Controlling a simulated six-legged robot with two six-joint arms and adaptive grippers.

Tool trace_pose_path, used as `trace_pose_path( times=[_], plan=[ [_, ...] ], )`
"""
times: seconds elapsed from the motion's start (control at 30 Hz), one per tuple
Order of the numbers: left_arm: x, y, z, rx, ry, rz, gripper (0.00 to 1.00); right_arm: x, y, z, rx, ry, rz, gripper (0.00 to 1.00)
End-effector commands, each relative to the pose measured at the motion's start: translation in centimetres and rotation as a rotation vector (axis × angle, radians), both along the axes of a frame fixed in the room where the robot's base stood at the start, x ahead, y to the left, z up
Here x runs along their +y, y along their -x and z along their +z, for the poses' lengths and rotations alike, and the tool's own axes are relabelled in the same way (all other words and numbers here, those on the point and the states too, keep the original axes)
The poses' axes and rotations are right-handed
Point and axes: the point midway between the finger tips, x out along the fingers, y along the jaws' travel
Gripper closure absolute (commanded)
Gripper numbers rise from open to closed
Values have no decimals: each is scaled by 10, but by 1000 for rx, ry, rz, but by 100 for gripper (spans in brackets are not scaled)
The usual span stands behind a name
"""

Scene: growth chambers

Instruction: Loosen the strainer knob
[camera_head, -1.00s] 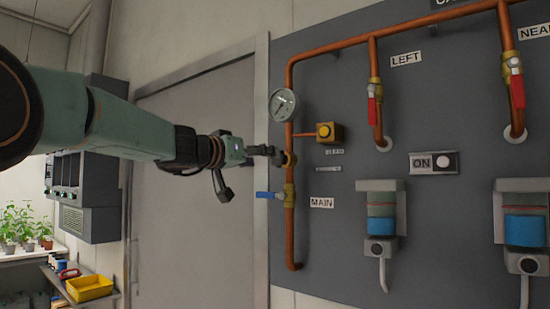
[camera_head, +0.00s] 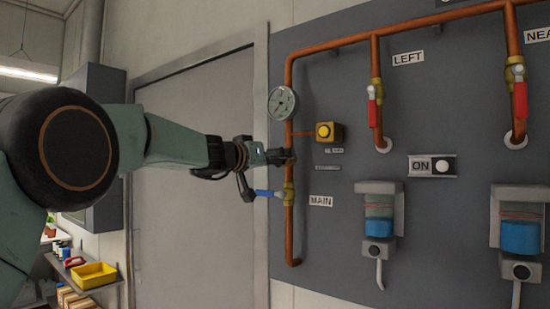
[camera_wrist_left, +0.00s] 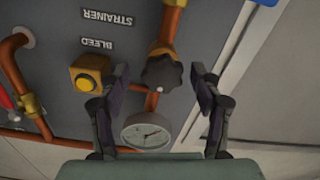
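The strainer knob (camera_wrist_left: 161,72) is dark and lobed, on a brass fitting of the copper pipe, in the left wrist view. My left gripper (camera_wrist_left: 160,73) is open, with one finger on each side of the knob and a visible gap on both sides. The wrist view is upside down, so the STRAINER label (camera_wrist_left: 107,17) reads inverted. In the head view my left gripper (camera_head: 284,157) reaches the vertical pipe below the gauge, and the knob is mostly hidden there. My right gripper is not in view.
A pressure gauge (camera_head: 282,102) and yellow bleed button (camera_head: 324,130) sit close to the gripper. The blue MAIN valve handle (camera_head: 266,193) is just below it. Red-handled valves (camera_head: 372,112) and dispensers (camera_head: 379,224) are further right. A grey door (camera_head: 195,190) stands behind the arm.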

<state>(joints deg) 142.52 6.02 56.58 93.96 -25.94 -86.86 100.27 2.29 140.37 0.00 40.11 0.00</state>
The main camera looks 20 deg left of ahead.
Motion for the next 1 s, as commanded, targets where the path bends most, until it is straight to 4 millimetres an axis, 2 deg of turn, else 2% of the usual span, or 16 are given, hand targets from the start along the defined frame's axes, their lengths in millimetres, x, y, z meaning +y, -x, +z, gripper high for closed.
trace_pose_path(
  times=[0.07,0.6,1.0],
  plan=[
    [0,0,0,1,1,1,44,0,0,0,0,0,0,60],
    [0,0,0,1,0,-1,89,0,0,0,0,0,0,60],
    [0,0,-1,34,84,1,89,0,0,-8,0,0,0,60]
  ],
)
